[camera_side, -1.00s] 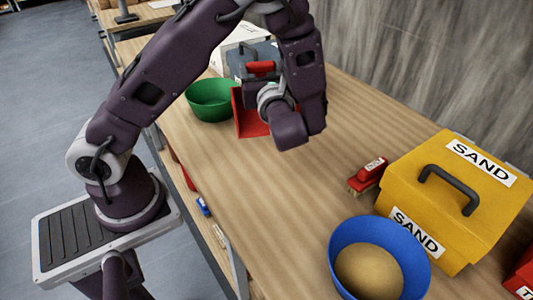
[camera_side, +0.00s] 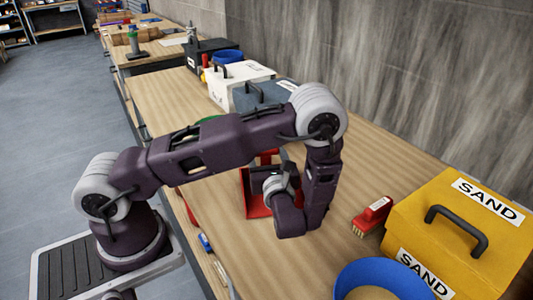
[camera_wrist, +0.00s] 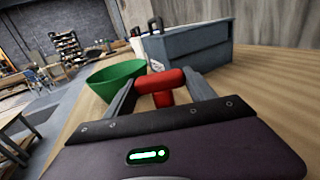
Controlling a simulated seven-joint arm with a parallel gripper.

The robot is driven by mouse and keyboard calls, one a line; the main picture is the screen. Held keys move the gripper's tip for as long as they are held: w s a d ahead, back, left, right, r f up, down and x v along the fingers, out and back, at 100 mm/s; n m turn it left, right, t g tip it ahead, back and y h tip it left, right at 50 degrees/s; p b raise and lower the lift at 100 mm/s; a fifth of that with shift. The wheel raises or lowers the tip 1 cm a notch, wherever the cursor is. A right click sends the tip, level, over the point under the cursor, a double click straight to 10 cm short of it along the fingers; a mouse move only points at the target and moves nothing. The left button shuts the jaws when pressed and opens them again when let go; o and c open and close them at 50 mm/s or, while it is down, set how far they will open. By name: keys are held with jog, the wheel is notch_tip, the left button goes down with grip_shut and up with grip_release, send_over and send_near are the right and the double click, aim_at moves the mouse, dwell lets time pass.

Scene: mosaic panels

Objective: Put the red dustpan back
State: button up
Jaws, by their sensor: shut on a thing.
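The red dustpan (camera_side: 257,197) is partly hidden behind my wrist in the side view, its pan hanging below my gripper over the near part of the wooden bench. My gripper (camera_side: 272,168) is shut on its red handle. In the wrist view, the red handle (camera_wrist: 166,84) lies between the two grey fingers of my gripper (camera_wrist: 162,88), and the pan is hidden below. I cannot tell whether the pan touches the bench top.
A green bowl (camera_wrist: 116,74) and a grey-blue toolbox (camera_wrist: 190,47) stand beyond my gripper. A red brush (camera_side: 372,215), a yellow SAND box (camera_side: 460,225) and a blue tub (camera_side: 380,275) stand at the right. Bare bench (camera_side: 345,150) lies between.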

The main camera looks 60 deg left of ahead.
jog(key=o, duration=1.5)
